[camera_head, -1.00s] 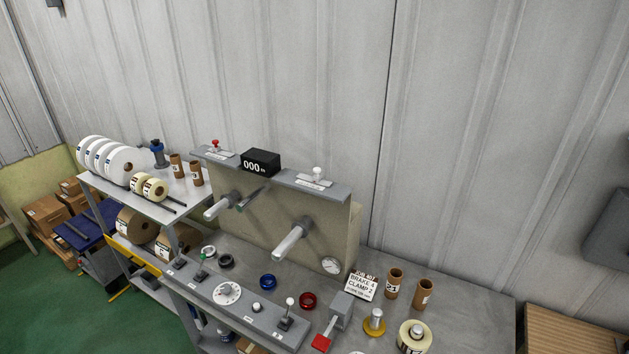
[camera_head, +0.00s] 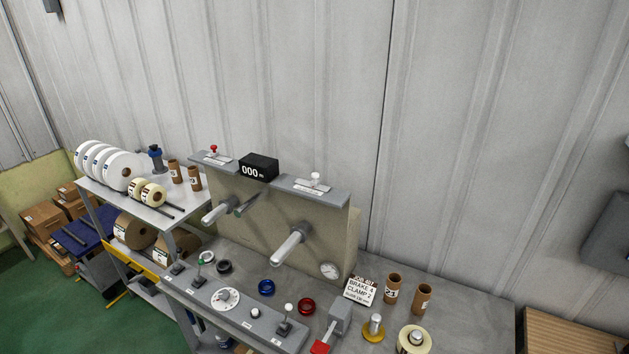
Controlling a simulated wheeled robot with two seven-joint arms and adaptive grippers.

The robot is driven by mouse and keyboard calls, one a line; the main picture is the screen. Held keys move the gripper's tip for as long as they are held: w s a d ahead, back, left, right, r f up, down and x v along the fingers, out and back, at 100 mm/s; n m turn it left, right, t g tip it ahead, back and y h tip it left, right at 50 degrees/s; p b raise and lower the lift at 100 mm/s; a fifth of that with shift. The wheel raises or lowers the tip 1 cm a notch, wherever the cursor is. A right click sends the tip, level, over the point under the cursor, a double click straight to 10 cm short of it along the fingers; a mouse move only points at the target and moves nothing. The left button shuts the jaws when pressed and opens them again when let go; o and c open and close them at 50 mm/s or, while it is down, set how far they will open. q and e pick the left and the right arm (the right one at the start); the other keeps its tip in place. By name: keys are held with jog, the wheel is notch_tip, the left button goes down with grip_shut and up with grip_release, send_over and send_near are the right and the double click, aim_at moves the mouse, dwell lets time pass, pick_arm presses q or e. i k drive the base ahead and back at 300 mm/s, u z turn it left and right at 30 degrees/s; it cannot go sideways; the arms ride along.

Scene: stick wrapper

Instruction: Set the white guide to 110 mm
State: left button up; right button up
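A white-knobbed slider (camera_head: 315,178), which looks like the white guide, sits on the right ledge on top of the upright machine panel (camera_head: 262,227). A small label with a scale lies at its foot, too small to read. A red-knobbed slider (camera_head: 213,150) sits on the left ledge. A black counter box (camera_head: 259,167) between them reads 000. Neither of my grippers is in view.
Two light rollers (camera_head: 291,245) stick out of the panel. A control strip with a white dial (camera_head: 226,299) and levers runs along the front. A job card (camera_head: 361,289), brown cores (camera_head: 393,288) and a tape roll (camera_head: 413,340) stand at the right.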

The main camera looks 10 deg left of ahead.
aim_at(314, 182)
jog(key=z, duration=0.05)
jog(key=k, duration=1.05)
jog(key=u, duration=0.6)
jog(key=i, duration=1.5)
jog(key=z, duration=0.7)
